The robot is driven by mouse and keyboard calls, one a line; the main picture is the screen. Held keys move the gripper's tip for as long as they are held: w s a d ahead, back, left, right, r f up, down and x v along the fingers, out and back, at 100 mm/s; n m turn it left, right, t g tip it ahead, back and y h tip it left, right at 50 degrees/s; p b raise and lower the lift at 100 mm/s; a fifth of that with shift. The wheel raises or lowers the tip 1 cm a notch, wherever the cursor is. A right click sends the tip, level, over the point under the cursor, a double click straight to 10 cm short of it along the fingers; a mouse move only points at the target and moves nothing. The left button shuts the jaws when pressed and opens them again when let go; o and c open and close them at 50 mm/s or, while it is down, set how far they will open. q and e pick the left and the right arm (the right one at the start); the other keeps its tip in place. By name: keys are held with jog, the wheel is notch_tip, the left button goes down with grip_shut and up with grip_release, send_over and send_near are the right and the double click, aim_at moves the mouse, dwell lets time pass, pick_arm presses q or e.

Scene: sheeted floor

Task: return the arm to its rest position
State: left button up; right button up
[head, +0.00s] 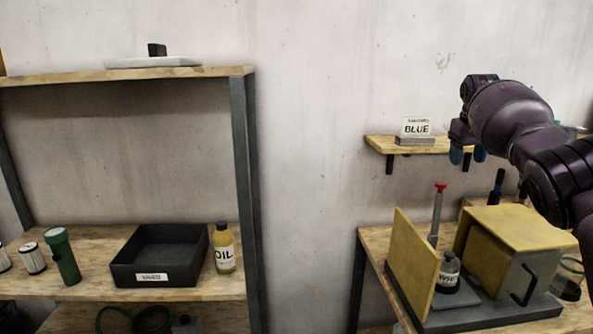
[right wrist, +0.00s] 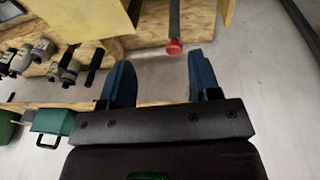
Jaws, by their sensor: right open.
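My right arm (head: 515,120) reaches in from the right edge of the head view, raised above the right-hand bench. My right gripper (head: 468,155) hangs in front of the small wall shelf (head: 375,142), its blue fingers pointing down. In the right wrist view the two blue fingers of my right gripper (right wrist: 161,80) stand wide apart with nothing between them. A grey rod with a red tip (head: 439,195) shows below the gripper in the head view; its red tip (right wrist: 174,46) shows just beyond the fingers in the right wrist view. My left gripper is not in view.
A yellow box (head: 515,229) with an open door (head: 414,265) stands on the right bench. A dark bottle (head: 448,273) is beside it. The left shelf holds a black tray (head: 125,268), an oil bottle (head: 223,248) and a green flashlight (head: 64,257). Bare wall separates shelf and bench.

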jog(key=w+a+r+t+h, duration=0.1)
jog(key=w+a+r+t, duration=0.2)
jog(key=w+r+t, duration=0.4)
jog(key=w+a+n+t, duration=0.2)
jog(key=a+t, duration=0.1)
jog(key=a, duration=0.3)
jog(key=s+a+f+n+t+y, duration=0.1)
jog(key=s+a+f+t, duration=0.15)
jog(key=f, duration=0.35)
jog(key=s+a+f+n+t+y+b, duration=0.1)
jog(key=s+a+f, duration=0.25)
jog(key=f, duration=0.25)
jog(key=s+a+f+n+t+y, duration=0.1)
jog(key=s+a+f+y, duration=0.15)
jog(key=f, duration=0.35)
pick_arm(q)
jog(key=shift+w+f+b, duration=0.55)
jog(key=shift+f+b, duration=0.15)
jog(key=shift+b, duration=0.3)
pick_arm(e)
jog(key=s+d+f+m+g+h, duration=0.1)
jog(key=s+f+m+g, duration=0.1)
jog(key=s+f, duration=1.7)
jog(key=s+d+f+m+g+h, duration=0.1)
jog(key=s+f+m+g, duration=0.1)
jog(key=s+f, duration=1.8)
jog(key=s, duration=0.8)
jog(key=shift+s+d+g, duration=0.15)
jog(key=shift+d+g, duration=0.15)
jog(key=shift+g, duration=0.05)
